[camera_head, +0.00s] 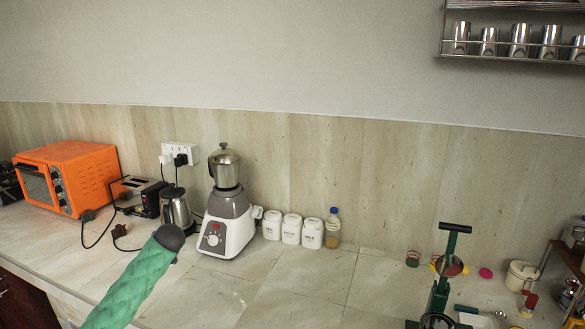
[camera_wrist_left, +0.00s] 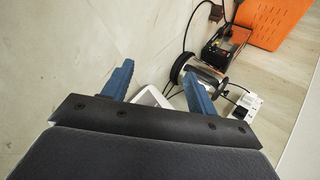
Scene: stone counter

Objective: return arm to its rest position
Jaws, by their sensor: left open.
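My left arm, in a green sleeve with a dark grey end, comes in from the lower left in the head view and ends in front of the kettle (camera_head: 177,212). My left gripper's fingers cannot be made out there. In the left wrist view the left gripper (camera_wrist_left: 160,84) shows two blue fingers spread apart, with nothing held between them. A white object (camera_wrist_left: 152,98) shows beyond the gap, and it is unclear what it is. My right gripper is in neither view.
An orange oven (camera_head: 75,175) and a toaster (camera_head: 140,195) stand at left. A blender (camera_head: 226,215), white canisters (camera_head: 291,229) and a bottle (camera_head: 333,228) line the wall. A green press (camera_head: 440,285) stands at right. The counter's front middle is clear.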

